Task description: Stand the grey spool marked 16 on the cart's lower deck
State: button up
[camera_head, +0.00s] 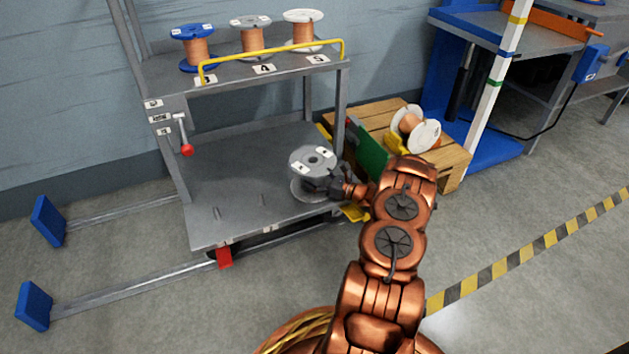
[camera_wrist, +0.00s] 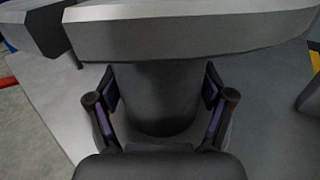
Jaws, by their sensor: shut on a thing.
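A grey spool (camera_head: 313,160) stands upright at the right end of the cart's lower deck (camera_head: 240,180). Its top flange carries white labels too small to read here. My gripper (camera_head: 338,186) reaches in from the right below the top flange, shut on the spool's core. In the wrist view my gripper (camera_wrist: 160,105) has a finger on each side of the dark core of the spool (camera_wrist: 190,30), whose flange edge fills the top. The lower flange appears at or just above the deck; I cannot tell whether it touches.
The upper shelf (camera_head: 165,72) holds a blue spool (camera_head: 196,50), a grey spool (camera_head: 252,40) and a white spool (camera_head: 303,32) behind a yellow rail (camera_head: 270,62). A wooden pallet (camera_head: 455,160) with a white-flanged spool (camera_head: 415,130) stands right of the cart. The deck's left side is clear.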

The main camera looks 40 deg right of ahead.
jog(key=o, duration=1.4)
jog(key=shift+c, duration=0.2)
jog(key=p+v, duration=0.2)
jog(key=v, duration=0.3)
jog(key=p+v, duration=0.2)
jog(key=v, duration=0.3)
jog(key=shift+s+d+r, duration=0.15)
jog(key=shift+s+r, duration=0.1)
jog(key=shift+s, duration=0.1)
jog(key=shift+s+d+f, duration=0.1)
jog(key=shift+s+d, duration=0.05)
jog(key=shift+s, duration=0.45)
